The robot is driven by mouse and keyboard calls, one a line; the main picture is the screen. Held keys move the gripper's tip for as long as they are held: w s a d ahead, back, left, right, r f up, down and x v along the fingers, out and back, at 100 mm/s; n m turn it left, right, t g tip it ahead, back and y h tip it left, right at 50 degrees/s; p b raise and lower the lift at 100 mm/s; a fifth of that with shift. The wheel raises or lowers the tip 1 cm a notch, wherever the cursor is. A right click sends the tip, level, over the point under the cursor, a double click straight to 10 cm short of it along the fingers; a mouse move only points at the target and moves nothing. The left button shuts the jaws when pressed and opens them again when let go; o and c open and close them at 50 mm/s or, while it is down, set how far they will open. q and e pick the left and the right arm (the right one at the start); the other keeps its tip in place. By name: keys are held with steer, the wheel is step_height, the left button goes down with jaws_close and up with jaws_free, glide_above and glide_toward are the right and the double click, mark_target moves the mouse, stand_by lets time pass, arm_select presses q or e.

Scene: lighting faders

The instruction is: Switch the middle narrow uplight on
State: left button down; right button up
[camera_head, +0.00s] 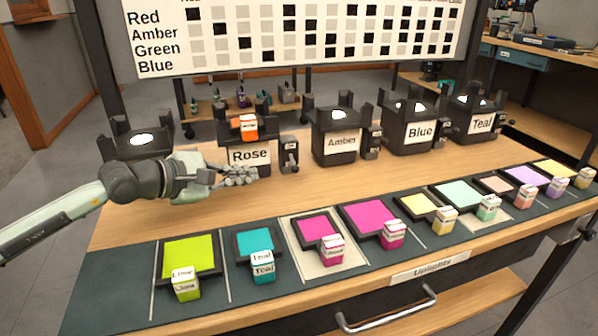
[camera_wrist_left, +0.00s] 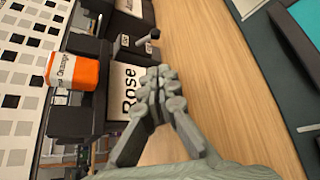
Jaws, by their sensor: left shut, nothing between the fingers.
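A row of black uplights stands along the back of the bench. They are the Rose uplight (camera_head: 247,156), the Amber uplight (camera_head: 338,143), the Blue uplight (camera_head: 411,132), the Teal uplight (camera_head: 476,124) and a far-left one (camera_head: 141,147) partly hidden by my arm. I cannot tell which are narrow. A small switch box (camera_head: 289,155) with a lever stands right of Rose; it also shows in the left wrist view (camera_wrist_left: 134,45). Another switch box (camera_head: 370,141) stands beside Amber. My left gripper (camera_head: 252,175) is shut and empty, just in front of Rose's label. My right gripper is out of view.
An orange block (camera_head: 244,127) sits on the Rose uplight. Coloured gel squares with labelled blocks, such as the lime one (camera_head: 186,285), line the dark front strip. A chart board (camera_head: 300,35) hangs behind. Bare wood lies between the uplights and the strip.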

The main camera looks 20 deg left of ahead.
mark_target(283, 185)
arm_select(q)
steer(key=shift+s+d+r+m, duration=0.15)
steer(key=shift+d+r+m, duration=0.1)
steer(key=shift+d+m, duration=0.05)
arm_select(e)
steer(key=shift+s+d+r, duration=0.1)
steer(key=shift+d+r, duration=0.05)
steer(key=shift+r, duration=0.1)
arm_select(q)
steer(key=shift+w+d+f, duration=0.1)
steer(key=shift+w+d, duration=0.05)
steer(key=shift+w, duration=0.25)
steer(key=p+x, duration=0.1)
steer(key=x, duration=0.8)
steer(key=shift+w+d, duration=0.1)
steer(key=shift+d, duration=0.05)
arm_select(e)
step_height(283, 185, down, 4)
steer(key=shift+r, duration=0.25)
arm_select(q)
steer(key=shift+p, duration=0.3)
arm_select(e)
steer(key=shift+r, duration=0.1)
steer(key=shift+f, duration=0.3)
